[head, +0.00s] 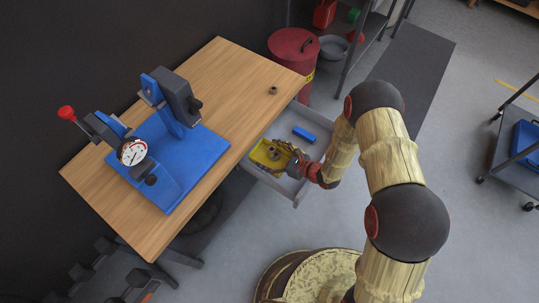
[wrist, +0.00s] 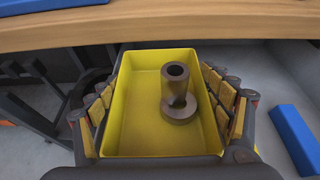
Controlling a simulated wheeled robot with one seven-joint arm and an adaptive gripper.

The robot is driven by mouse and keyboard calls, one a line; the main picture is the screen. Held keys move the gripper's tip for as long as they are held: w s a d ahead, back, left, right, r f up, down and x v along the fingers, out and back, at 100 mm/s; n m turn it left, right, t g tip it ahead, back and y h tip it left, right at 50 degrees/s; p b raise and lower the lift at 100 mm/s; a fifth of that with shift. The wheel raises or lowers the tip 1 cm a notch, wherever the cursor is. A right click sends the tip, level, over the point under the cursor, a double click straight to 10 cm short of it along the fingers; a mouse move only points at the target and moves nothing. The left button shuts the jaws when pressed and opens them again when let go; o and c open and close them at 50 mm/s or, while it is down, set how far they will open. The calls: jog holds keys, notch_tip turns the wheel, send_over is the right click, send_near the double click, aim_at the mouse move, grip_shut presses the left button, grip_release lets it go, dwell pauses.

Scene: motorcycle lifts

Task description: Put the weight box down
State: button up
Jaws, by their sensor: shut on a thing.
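The weight box is an open yellow box (wrist: 140,112) with a brown-grey weight (wrist: 178,95) standing in it, a round base with a narrower hollow post. My gripper (wrist: 160,100) is shut on the box, with one finger along each of its long sides. In the head view the yellow box (head: 258,160) and my gripper (head: 277,155) show over the open grey drawer (head: 283,184) under the workbench. The box looks about level. Its underside is hidden, so I cannot tell whether it touches the drawer floor.
A blue block (head: 304,134) lies in the drawer to the right of the box. The wooden bench top (head: 223,85) edges the drawer and carries a blue gauge fixture (head: 172,160) and a small ring (head: 273,90). A red bin (head: 291,55) stands behind the drawer.

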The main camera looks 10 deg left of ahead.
jog(key=shift+f+b, duration=0.5)
jog(key=shift+f, duration=0.1)
jog(key=o, duration=1.2)
jog(key=shift+r, duration=0.1)
jog(key=shift+r+p, duration=0.25)
jog(key=shift+p, duration=0.15)
jog(key=p+v, duration=0.1)
jog(key=v, duration=0.5)
jog(key=p+v, duration=0.2)
jog(key=v, duration=0.4)
jog(key=shift+s+r, duration=0.1)
jog(key=shift+r, duration=0.2)
